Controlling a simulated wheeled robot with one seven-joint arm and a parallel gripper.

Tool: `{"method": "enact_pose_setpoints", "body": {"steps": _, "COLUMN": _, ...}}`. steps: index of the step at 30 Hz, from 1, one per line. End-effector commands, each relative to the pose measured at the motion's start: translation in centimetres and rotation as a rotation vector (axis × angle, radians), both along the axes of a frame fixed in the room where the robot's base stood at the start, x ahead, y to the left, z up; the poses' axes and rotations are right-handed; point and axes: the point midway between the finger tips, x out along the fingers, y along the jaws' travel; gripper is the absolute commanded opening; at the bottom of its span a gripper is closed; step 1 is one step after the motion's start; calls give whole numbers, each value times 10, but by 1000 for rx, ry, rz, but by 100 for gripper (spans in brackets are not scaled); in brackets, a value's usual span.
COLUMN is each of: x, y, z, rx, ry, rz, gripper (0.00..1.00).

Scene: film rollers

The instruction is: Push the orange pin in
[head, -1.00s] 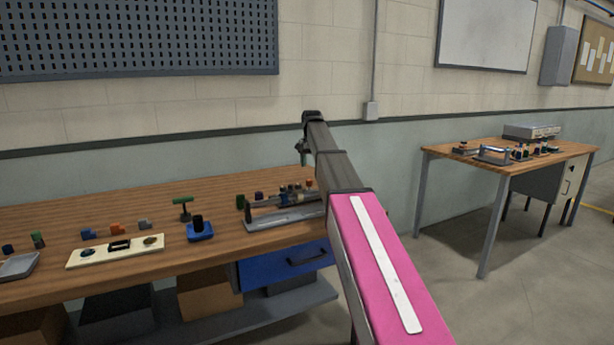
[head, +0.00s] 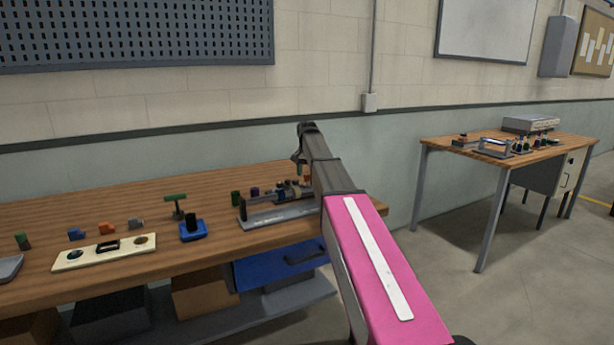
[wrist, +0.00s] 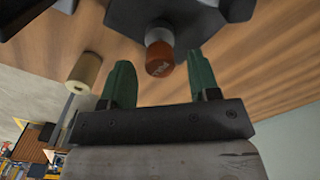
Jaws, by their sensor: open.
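The orange pin (wrist: 160,58) sticks out of a dark block (wrist: 155,18) in the wrist view, with a short pale shank behind its round orange end. My gripper (wrist: 160,78) is open, with one green finger on each side of the pin. The pin's end appears near the level of the fingertips, with gaps on both sides and no visible contact. In the head view my arm hides part of the grey fixture (head: 280,216) on the bench, and a small orange end shows beside the arm. How deep the pin sits is hidden.
On the wooden bench (head: 60,205) are a cream board (head: 80,260), a blue holder (head: 193,231) and several small blocks. Another table (head: 440,145) stands to the right.

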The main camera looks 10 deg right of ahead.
Motion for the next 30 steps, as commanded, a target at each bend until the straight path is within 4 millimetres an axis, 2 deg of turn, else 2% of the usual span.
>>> {"method": "enact_pose_setpoints", "body": {"steps": 4, "x": 0, "y": 0, "z": -10, "rx": 0, "ry": 0, "rz": 0, "gripper": 56}}
{"method": "enact_pose_setpoints", "body": {"steps": 13, "x": 0, "y": 0, "z": -12, "rx": 0, "ry": 0, "rz": 0, "gripper": 56}}
{"method": "enact_pose_setpoints", "body": {"steps": 14, "x": 0, "y": 0, "z": -12, "rx": 0, "ry": 0, "rz": 0, "gripper": 52}}
{"method": "enact_pose_setpoints", "body": {"steps": 18, "x": 0, "y": 0, "z": -12, "rx": 0, "ry": 0, "rz": 0, "gripper": 7}}
{"method": "enact_pose_setpoints", "body": {"steps": 19, "x": 0, "y": 0, "z": -12, "rx": 0, "ry": 0, "rz": 0, "gripper": 0}}
{"method": "enact_pose_setpoints", "body": {"steps": 23, "x": 0, "y": 0, "z": -13, "rx": 0, "ry": 0, "rz": 0, "gripper": 0}}
{"method": "enact_pose_setpoints", "body": {"steps": 30, "x": 0, "y": 0, "z": -29, "rx": 0, "ry": 0, "rz": 0, "gripper": 0}}
